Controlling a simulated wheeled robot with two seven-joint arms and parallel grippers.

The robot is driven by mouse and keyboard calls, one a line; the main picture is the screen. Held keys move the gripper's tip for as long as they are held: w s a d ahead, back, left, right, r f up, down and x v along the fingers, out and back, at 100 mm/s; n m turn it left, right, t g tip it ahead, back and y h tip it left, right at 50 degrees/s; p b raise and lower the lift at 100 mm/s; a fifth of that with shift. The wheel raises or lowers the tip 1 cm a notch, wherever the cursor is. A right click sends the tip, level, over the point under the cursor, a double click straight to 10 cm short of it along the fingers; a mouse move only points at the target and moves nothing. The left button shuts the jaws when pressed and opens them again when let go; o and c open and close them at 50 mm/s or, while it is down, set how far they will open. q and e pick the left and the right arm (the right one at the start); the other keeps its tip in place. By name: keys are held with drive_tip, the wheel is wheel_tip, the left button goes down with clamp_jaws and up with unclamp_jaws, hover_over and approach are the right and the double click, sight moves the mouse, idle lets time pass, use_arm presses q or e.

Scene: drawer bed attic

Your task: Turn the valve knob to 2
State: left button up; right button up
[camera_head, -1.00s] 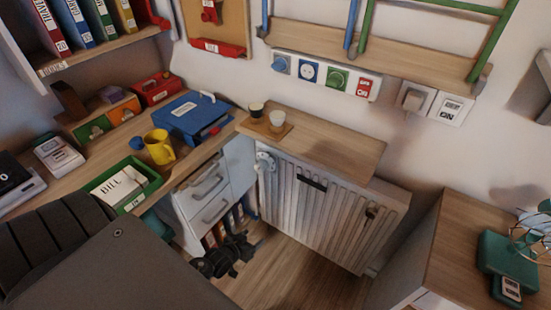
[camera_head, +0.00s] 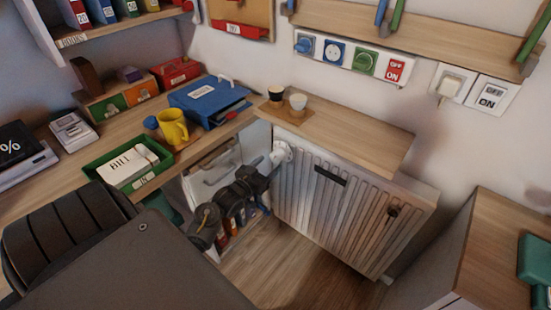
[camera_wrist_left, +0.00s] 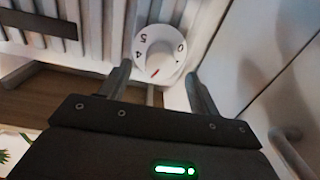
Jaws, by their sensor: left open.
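The valve knob (camera_head: 281,153) is white and round, at the upper left corner of the ribbed radiator (camera_head: 335,205). In the left wrist view, the knob (camera_wrist_left: 160,48) shows the digits 5, 4 and 0 and a red mark near its lower edge. I cannot tell which number is set. My left gripper (camera_head: 270,164) is close in front of the knob. In the left wrist view, its open fingers (camera_wrist_left: 159,72) lie to either side of the knob's lower part, with nothing held. Contact cannot be told. My right gripper is not in view.
A wooden shelf (camera_head: 350,135) tops the radiator, with two small cups at its left end. The desk at left carries a blue file box (camera_head: 205,98), a yellow mug (camera_head: 173,127) and a green tray (camera_head: 150,178). A drawer unit (camera_head: 213,175) stands left of the knob.

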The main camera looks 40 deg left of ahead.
sight(274, 159)
use_arm(q)
drive_tip(key=w, duration=0.4)
drive_tip(key=shift+a, duration=0.1)
drive_tip(key=shift+w, duration=0.5)
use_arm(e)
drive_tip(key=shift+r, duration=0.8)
use_arm(q)
drive_tip(key=shift+c, duration=1)
drive_tip(key=c, duration=0.7)
drive_tip(key=shift+c, duration=0.3)
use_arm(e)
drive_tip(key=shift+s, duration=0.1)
